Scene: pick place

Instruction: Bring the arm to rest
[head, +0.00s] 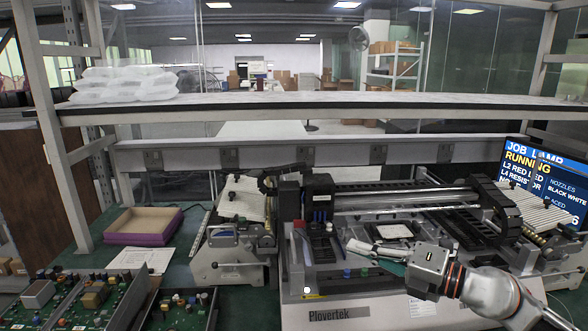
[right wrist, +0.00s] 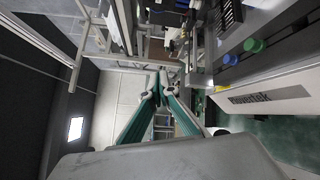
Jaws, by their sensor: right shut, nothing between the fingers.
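My right arm (head: 485,290) comes in from the lower right in the head view. Its gripper (head: 352,246) points left, above the front of the Plovertek machine (head: 380,312). In the right wrist view the two green-lined fingers of this gripper (right wrist: 160,84) meet at their tips. The gripper is shut and nothing shows between the fingers. My left arm and left gripper are not in view.
A purple-sided open box (head: 140,238) and a paper sheet (head: 140,260) lie left of the machine. Circuit boards (head: 100,300) fill the lower left. A screen (head: 545,180) stands at right. A shelf (head: 300,105) with white bags (head: 125,84) crosses behind.

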